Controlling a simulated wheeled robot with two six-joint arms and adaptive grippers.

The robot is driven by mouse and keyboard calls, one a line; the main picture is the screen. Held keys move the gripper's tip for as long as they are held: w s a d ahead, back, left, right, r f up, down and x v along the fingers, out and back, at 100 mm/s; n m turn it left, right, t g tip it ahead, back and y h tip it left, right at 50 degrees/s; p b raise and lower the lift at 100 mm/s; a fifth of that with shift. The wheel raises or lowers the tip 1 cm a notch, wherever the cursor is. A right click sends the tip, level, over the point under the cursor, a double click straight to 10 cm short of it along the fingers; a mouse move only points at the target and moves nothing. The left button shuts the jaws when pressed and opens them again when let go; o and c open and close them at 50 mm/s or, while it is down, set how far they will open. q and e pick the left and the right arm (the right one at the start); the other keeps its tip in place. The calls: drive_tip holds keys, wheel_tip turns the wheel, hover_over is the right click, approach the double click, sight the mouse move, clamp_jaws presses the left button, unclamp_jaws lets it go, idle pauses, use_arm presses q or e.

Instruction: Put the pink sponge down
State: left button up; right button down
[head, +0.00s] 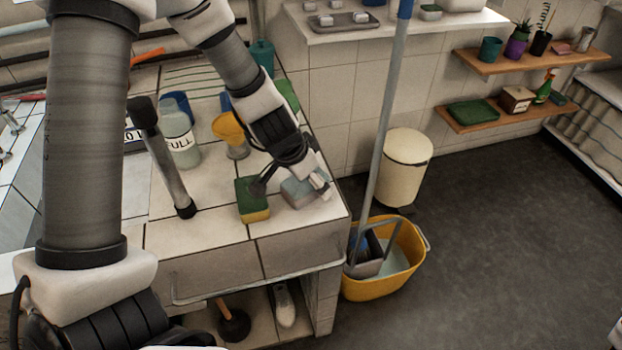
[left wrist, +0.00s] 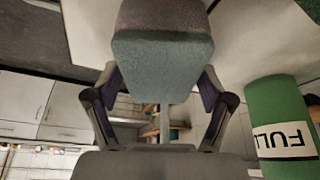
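The pink sponge (head: 299,193) shows in the head view near the right end of the tiled counter, with a pinkish body and a grey-blue face. My left gripper (head: 291,184) reaches down over it. In the left wrist view the sponge (left wrist: 162,62) fills the space between the fingertips of my left gripper (left wrist: 162,85), which press against both its sides. Whether its underside touches the tiles is not clear. My right gripper is not in view.
A green and yellow sponge (head: 253,200) stands just left of the pink one. A yellow mop bucket (head: 382,283) is on the floor beyond the counter's right edge.

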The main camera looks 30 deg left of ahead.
sight(293, 187)
use_arm(q)
drive_tip(key=shift+r, duration=0.1)
drive_tip(key=shift+r+p, duration=0.3)
drive_tip(key=shift+p, duration=0.05)
drive_tip(key=p+v, duration=1.1)
drive_tip(key=shift+s+r, duration=0.25)
